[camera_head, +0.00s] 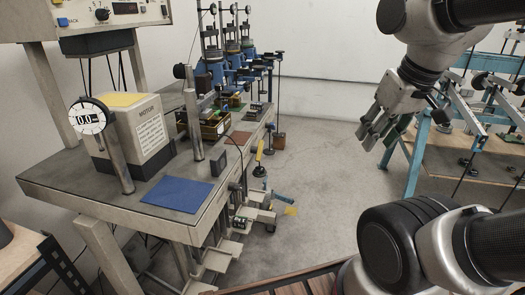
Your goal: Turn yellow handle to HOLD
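A small yellow handle (259,152) with dark ends stands upright at the right side of the grey test bench (60,187). Lower down, a blue lever (283,199) sticks out to the right, with a yellow piece (291,211) just below its end. No HOLD marking can be read at this size. My gripper (378,140) hangs at the upper right, well to the right of the bench and apart from everything. Its fingers point down and left, stand apart and hold nothing.
The bench carries a dial gauge (87,116), a motor box (140,135), a blue mat (177,192) and several blue-and-black devices (230,70) behind. A blue-framed table (417,150) stands at right. Open grey floor (325,170) lies between bench and table.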

